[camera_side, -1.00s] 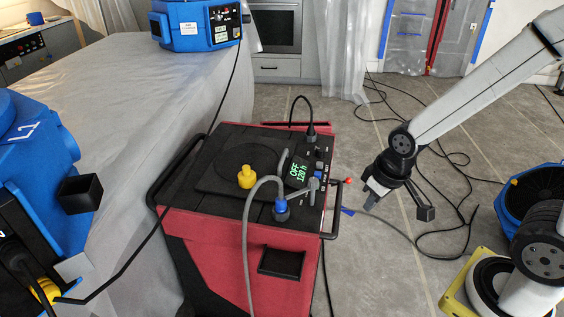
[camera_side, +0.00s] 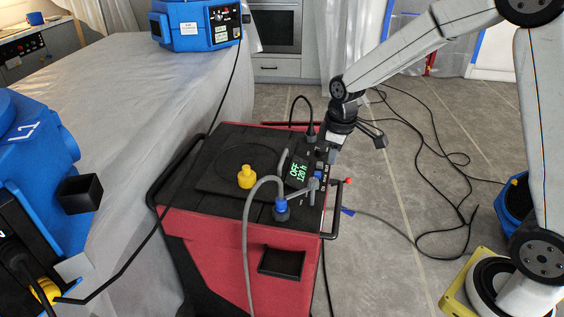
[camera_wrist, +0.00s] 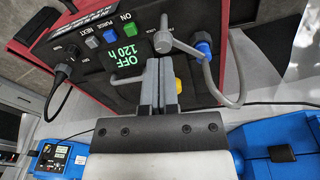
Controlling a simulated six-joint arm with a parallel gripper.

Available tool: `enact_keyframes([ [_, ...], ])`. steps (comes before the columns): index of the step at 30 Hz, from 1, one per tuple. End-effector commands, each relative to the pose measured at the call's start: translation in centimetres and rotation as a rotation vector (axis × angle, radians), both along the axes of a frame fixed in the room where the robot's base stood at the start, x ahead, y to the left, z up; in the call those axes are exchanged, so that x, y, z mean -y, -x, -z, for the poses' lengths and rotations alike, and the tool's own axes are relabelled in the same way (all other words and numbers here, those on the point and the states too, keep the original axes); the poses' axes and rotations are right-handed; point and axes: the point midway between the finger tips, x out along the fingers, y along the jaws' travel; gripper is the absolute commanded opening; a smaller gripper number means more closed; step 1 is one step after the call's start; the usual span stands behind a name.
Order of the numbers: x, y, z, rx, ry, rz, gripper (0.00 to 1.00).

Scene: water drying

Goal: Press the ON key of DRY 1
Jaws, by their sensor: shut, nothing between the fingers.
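The red dryer (camera_side: 215,240) stands in the middle of the side view with a black top. Its display (camera_side: 298,172) reads OFF and 120 h; the wrist view shows the same display (camera_wrist: 127,62). No DRY 1 label is legible. The green key (camera_wrist: 130,28) under the word ON is on its panel, beside grey and blue keys. My gripper (camera_side: 325,158) is at the panel's right edge in the side view. In the wrist view my gripper (camera_wrist: 160,62) is shut and empty, its tips below and right of the green key. Contact with the panel cannot be told.
A grey lever (camera_wrist: 190,45) and a blue hose fitting (camera_wrist: 203,48) stand right of the ON key in the wrist view. A black plug (camera_wrist: 63,73) sits at left. A yellow cap (camera_side: 246,177) is on the dryer's top. Blue machines (camera_side: 195,25) stand around; cables cross the floor.

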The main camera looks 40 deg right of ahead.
Motion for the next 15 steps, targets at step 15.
enact_keyframes([
  [15, 3.4, -7.1, 0.1, -0.083, 0.009, -0.275, 0.00],
])
